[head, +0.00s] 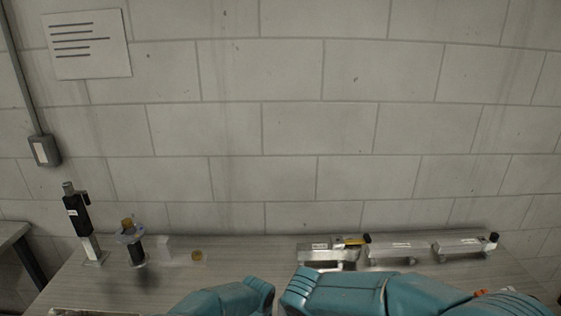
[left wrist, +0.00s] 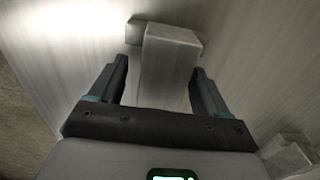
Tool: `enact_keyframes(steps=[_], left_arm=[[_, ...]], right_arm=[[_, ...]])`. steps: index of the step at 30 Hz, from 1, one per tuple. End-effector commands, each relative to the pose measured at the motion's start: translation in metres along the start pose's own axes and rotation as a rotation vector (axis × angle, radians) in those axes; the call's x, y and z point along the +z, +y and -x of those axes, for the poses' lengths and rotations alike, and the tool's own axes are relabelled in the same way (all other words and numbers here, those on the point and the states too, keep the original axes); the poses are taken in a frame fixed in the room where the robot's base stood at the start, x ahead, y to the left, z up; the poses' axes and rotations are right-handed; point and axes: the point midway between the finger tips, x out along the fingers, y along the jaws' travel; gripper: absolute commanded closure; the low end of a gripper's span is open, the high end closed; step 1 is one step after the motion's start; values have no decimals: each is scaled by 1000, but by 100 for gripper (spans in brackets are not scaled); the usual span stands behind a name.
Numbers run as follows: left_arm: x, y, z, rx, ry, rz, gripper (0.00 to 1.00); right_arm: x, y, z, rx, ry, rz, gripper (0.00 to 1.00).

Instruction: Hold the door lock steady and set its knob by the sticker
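A black lock-like body (head: 77,212) with a white label and a grey cylinder on top stands, slightly tilted in view, on a pale post at the bench's left; I cannot be sure it is the door lock. In the left wrist view, my left gripper (left wrist: 160,78) has its fingers apart on either side of a grey rectangular metal post (left wrist: 168,70). A gap shows at the left finger; contact at the right is unclear. I cannot tell which object in the head view this post is. The left gripper is hidden in the head view, and my right gripper is not visible.
A block wall stands behind. The back middle is clear.

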Motion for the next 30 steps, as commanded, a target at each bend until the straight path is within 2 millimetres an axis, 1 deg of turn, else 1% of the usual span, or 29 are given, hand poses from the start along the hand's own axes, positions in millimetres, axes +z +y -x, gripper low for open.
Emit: enact_keyframes(steps=[2,5,8,12,15,18,21,24,30], left_arm=[[0,0,2,-1,0,0,23],[0,-1,12,-4,0,0,23],[0,-1,31,-4,1,0,23],[0,-1,64,-5,1,0,23],[0,-1,86,-4,1,1,23],[0,-1,103,-3,1,0,23],[0,0,114,-1,0,-1,23],[0,0,119,-1,0,-1,23],[0,2,120,0,0,0,23]], right_arm=[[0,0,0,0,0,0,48],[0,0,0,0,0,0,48],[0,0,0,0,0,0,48],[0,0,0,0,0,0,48],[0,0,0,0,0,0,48],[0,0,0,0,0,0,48],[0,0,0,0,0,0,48],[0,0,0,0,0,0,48],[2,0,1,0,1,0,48]])
